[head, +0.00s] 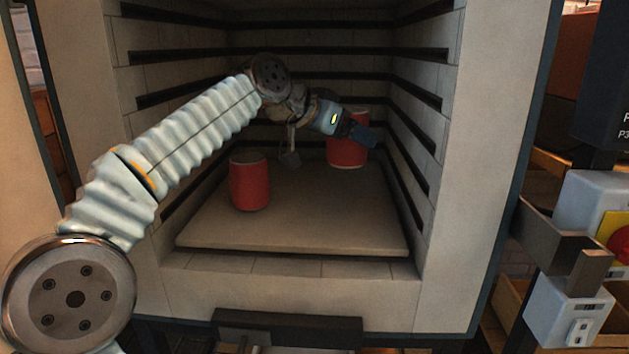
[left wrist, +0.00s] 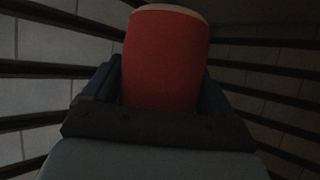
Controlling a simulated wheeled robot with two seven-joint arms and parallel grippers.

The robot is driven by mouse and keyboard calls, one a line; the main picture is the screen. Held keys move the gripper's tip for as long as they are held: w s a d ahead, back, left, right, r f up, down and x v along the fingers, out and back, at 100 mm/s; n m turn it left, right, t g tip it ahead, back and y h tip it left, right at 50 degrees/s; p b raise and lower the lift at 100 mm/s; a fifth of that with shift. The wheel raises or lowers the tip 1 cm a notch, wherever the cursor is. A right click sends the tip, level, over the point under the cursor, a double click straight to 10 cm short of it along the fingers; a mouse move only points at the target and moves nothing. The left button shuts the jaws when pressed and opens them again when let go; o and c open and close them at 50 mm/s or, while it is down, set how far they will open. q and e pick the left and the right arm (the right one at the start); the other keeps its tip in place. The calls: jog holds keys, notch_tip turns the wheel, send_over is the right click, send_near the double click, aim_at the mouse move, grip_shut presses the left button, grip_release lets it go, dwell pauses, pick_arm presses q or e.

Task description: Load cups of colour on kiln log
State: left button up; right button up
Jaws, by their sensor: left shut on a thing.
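A red cup (head: 249,184) stands upright on the kiln shelf (head: 300,235), left of its middle, apart from my gripper. A second red cup (head: 346,152) is at the back right of the shelf. My left gripper (head: 362,135) reaches into the kiln from the left and is shut on this second cup. In the left wrist view the cup (left wrist: 165,60) fills the space between the fingers, with its pale rim at the top. The gripper hides part of it in the head view. I cannot tell whether its base touches the shelf. My right gripper is not in view.
The kiln walls (head: 445,180) stand close on both sides, with dark grooves along them. The shelf's front and middle right are bare. Outside at right are wooden drawers (head: 545,165) and a white box with a red button (head: 618,240).

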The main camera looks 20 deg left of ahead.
aim_at(346, 158)
pick_arm(q)
jog(key=f, duration=0.1)
jog(key=f+b, duration=0.1)
jog(key=f, duration=0.1)
jog(key=f+b, duration=0.1)
jog(key=f, duration=0.1)
jog(key=shift+w+f, duration=0.15)
jog(key=shift+w, duration=0.15)
jog(key=shift+f+b, duration=0.9)
jog(key=shift+f, duration=1.25)
jog(key=shift+f, duration=0.1)
jog(key=o, duration=1.1)
jog(key=shift+c, duration=0.2)
jog(key=shift+s+a+r, duration=0.2)
jog(key=shift+s+r, duration=0.05)
jog(key=v, duration=1.1)
jog(key=shift+s, duration=0.15)
jog(key=shift+a, duration=0.15)
